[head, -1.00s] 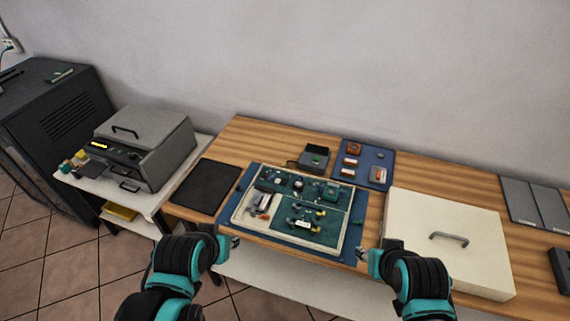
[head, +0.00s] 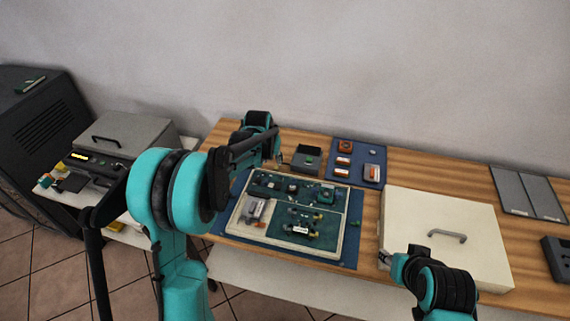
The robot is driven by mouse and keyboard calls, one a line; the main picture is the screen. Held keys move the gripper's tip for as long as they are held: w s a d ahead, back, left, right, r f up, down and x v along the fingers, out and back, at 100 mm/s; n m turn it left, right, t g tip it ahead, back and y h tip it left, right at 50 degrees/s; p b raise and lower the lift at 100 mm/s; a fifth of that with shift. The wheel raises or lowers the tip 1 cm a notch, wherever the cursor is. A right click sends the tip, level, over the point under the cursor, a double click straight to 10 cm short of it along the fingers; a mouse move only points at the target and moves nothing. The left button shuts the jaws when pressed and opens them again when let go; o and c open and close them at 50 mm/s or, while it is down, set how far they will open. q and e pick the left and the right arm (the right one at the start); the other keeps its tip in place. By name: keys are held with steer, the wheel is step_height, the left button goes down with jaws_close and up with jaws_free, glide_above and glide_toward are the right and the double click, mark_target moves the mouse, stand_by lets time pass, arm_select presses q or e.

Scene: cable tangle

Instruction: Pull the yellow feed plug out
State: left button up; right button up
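A green circuit board in a pale frame (head: 236,222) lies on a blue mat on the wooden bench. Small yellow pieces (head: 316,216) show on its lower right part, too small to tell which is the yellow feed plug. My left gripper (head: 281,159) is above the bench behind the board's upper left edge, apart from the yellow pieces. Its fingers are small and partly hidden by my arm, so its opening cannot be told. My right gripper (head: 384,258) is right of the board, by the white case's front left corner; its opening is unclear.
A white case with a grey handle (head: 447,235) stands right of the board. A dark box with a green spot (head: 306,157) and a blue mat with small parts (head: 371,153) lie behind it. A grey machine (head: 124,140) is at the left. My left arm hides the bench's left part.

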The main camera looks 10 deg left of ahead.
mark_target(276, 167)
arm_select(q)
steer(key=shift+w+d+f, duration=0.15)
steer(key=shift+w+f, duration=0.5)
steer(key=shift+f, duration=0.2)
steer(key=b+x, duration=0.2)
steer(key=x, duration=0.5)
steer(key=shift+f+b, duration=0.1)
steer(key=shift+b, duration=0.3)
jaws_close()
